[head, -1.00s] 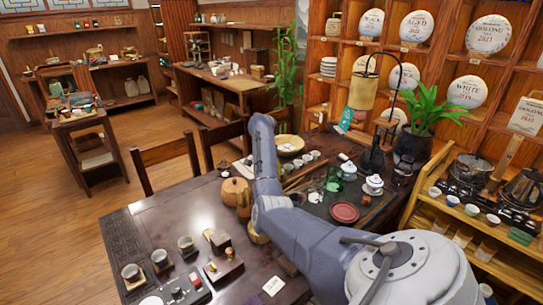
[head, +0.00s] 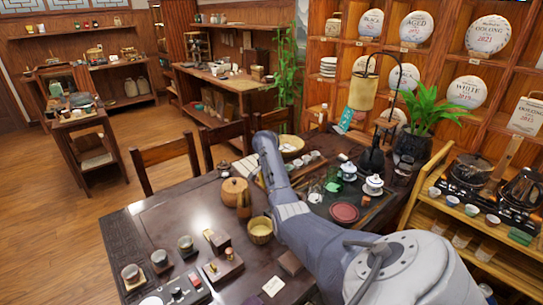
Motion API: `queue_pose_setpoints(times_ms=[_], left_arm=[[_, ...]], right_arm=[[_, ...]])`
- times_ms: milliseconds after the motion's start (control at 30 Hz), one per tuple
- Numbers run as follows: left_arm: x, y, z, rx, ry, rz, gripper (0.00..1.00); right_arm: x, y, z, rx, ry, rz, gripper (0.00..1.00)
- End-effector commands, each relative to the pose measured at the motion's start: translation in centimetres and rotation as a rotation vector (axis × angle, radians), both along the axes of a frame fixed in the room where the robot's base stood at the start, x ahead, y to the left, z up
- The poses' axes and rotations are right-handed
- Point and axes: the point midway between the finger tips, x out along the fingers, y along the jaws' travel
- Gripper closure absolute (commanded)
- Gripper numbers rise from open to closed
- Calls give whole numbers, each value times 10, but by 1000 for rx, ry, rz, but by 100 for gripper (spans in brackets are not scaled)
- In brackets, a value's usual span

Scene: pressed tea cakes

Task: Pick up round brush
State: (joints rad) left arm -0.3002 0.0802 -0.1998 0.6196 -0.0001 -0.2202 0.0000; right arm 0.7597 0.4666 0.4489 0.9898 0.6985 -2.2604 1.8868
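I cannot pick out the round brush for certain among the small items on the dark tea table (head: 160,220). A slim brown upright item (head: 243,206) stands beside a round orange-brown lidded pot (head: 234,190), but it is too small to tell what it is. A woven tan bowl (head: 260,230) sits just in front of them. My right arm reaches from the lower right across the table, its far visible end above the table's back part. Its gripper does not show, and my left gripper is out of view.
Cups (head: 186,244) and small wooden blocks stand at the table's front left. A dark red saucer (head: 344,212), a white gaiwan (head: 373,185) and a leafy plant (head: 424,112) are at the right. Chairs (head: 166,155) line the back edge. The table's left middle is fairly clear.

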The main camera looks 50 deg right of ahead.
Motion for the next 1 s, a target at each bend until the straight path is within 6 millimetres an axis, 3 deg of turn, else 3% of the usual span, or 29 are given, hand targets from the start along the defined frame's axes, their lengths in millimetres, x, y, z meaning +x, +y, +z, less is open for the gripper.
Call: queue_pose_setpoints(times_ms=[100, 533, 1000], left_arm=[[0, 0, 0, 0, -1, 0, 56], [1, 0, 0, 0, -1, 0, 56], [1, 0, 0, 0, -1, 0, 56]], right_arm=[[0, 0, 0, 0, 0, 0, 52], [0, 0, 0, 0, 0, 0, 100], [0, 0, 0, 0, 0, 0, 100]])
